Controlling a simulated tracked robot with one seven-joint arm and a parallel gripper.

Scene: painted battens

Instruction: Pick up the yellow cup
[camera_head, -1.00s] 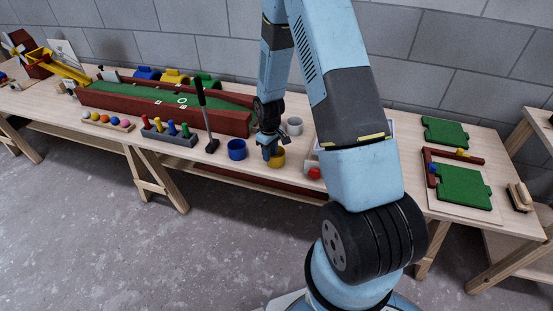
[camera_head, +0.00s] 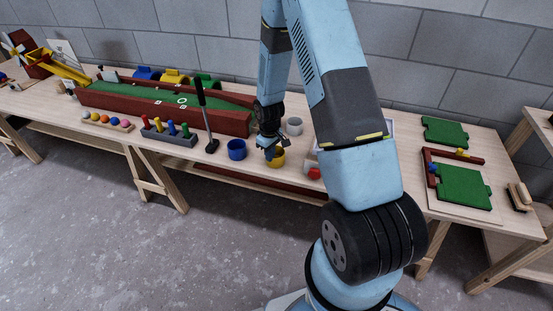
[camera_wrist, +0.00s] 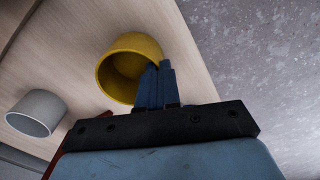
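The yellow cup (camera_head: 278,160) stands near the front edge of the workbench in the head view. It also shows in the wrist view (camera_wrist: 117,72), with its open mouth facing the camera. My gripper (camera_head: 271,152) is at the cup, its fingers pointing down. In the wrist view the dark blue fingers (camera_wrist: 157,70) are close together at the cup's rim, one over the mouth and one at the outer side. They appear closed on the wall, though the contact is partly hidden. The cup appears to be still on the bench.
A blue cup (camera_head: 237,149) stands left of the yellow one, and a grey cup (camera_head: 295,126) behind it, also in the wrist view (camera_wrist: 36,113). A black lever (camera_head: 203,110) stands further left. A red object (camera_head: 314,173) lies close on the right. The bench edge is just in front.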

